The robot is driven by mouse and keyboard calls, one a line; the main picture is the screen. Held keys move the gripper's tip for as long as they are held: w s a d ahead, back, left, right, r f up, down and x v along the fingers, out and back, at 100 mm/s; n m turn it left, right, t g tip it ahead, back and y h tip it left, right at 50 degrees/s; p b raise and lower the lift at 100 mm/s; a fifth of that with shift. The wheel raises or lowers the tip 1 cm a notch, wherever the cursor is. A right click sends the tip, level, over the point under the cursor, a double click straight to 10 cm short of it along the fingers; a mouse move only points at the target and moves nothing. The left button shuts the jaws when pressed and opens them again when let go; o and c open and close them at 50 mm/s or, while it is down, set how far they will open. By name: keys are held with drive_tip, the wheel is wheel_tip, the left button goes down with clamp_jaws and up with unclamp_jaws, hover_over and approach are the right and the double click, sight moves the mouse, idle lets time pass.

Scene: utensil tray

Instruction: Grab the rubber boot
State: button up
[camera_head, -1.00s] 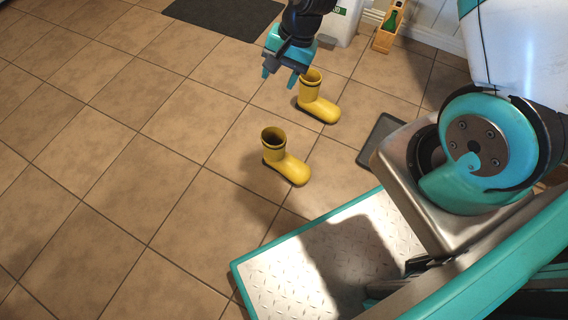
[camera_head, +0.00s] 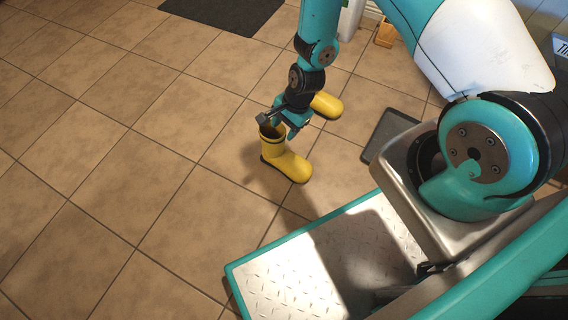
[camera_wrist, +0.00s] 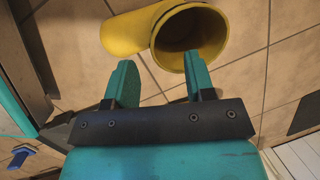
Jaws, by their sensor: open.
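A yellow rubber boot (camera_head: 286,164) stands upright on the tiled floor in the head view, its toe pointing to the lower right. A second yellow boot (camera_head: 327,104) stands behind it, partly hidden by my arm. My gripper (camera_head: 284,127) is at the top opening of the nearer boot, partly covering its rim. In the wrist view, my gripper's two teal fingers (camera_wrist: 160,84) are apart with nothing between them. A yellow boot (camera_wrist: 128,33) shows just beyond the fingertips, its round opening near the right finger. I cannot tell whether a finger touches the rim.
A dark mat (camera_head: 226,10) lies at the back. A grey flat tray (camera_head: 387,136) lies on the floor right of the boots. My metal-plated base fills the lower right. The floor at left is clear.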

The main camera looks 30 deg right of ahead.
drive_tip(key=b, duration=0.4)
hover_over(280, 151)
drive_tip(key=shift+w+d+f, duration=0.1)
drive_tip(key=shift+w+f, duration=0.05)
drive_tip(key=shift+f, duration=1.35)
drive_tip(key=shift+w+d+f, duration=0.1)
drive_tip(key=shift+f, duration=1.4)
drive_tip(key=shift+r, duration=0.1)
clamp_jaws()
